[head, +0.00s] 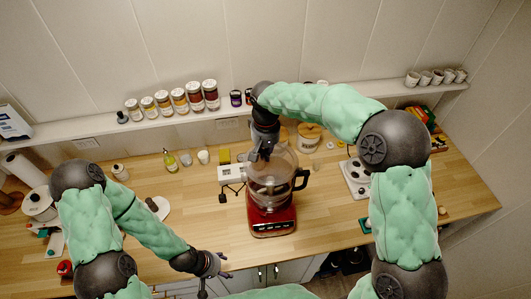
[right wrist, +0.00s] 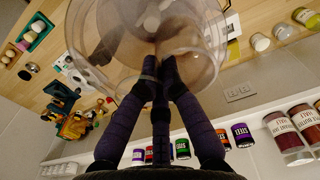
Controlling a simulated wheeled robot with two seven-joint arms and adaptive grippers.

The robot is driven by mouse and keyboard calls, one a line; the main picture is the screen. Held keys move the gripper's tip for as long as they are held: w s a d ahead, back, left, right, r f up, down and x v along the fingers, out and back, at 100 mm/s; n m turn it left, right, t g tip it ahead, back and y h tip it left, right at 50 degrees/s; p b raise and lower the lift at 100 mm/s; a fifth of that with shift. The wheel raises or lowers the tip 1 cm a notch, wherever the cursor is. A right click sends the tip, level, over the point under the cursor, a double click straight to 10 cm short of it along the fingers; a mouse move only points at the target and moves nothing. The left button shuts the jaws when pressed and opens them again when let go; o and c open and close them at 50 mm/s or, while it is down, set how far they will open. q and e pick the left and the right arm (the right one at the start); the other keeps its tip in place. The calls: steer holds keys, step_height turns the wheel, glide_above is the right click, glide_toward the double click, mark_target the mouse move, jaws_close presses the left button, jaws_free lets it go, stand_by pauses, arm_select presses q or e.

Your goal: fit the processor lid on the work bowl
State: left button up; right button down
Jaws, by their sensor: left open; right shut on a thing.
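The food processor has a red base (head: 273,228) on the wooden counter, with a clear work bowl (head: 268,190) on it and a dark handle on the bowl's right. The clear processor lid (head: 284,163) is over the bowl's top; I cannot tell whether it touches the rim. My right gripper (head: 262,153) is shut on the lid from behind. In the right wrist view, its dark fingers (right wrist: 160,75) pinch the lid (right wrist: 98,38) beside its feed tube. My left gripper (head: 222,268) is open and empty by the counter's front edge, left of the base.
A white scale (head: 231,174) stands close left of the bowl. A shelf with spice jars (head: 180,101) runs behind the counter. An oil bottle (head: 170,161) stands further left, and a white-topped board (head: 355,178) lies right.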

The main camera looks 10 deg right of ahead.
mark_target(265, 164)
steer(key=shift+w, duration=0.1)
steer(key=shift+f, duration=0.15)
steer(key=shift+f+b, duration=1.9)
steer(key=shift+f, duration=0.9)
steer(key=shift+f+b, duration=0.7)
steer(key=shift+f, duration=0.3)
steer(key=c, duration=1.4)
jaws_free()
steer(key=shift+o, duration=0.2)
step_height(265, 164, up, 12)
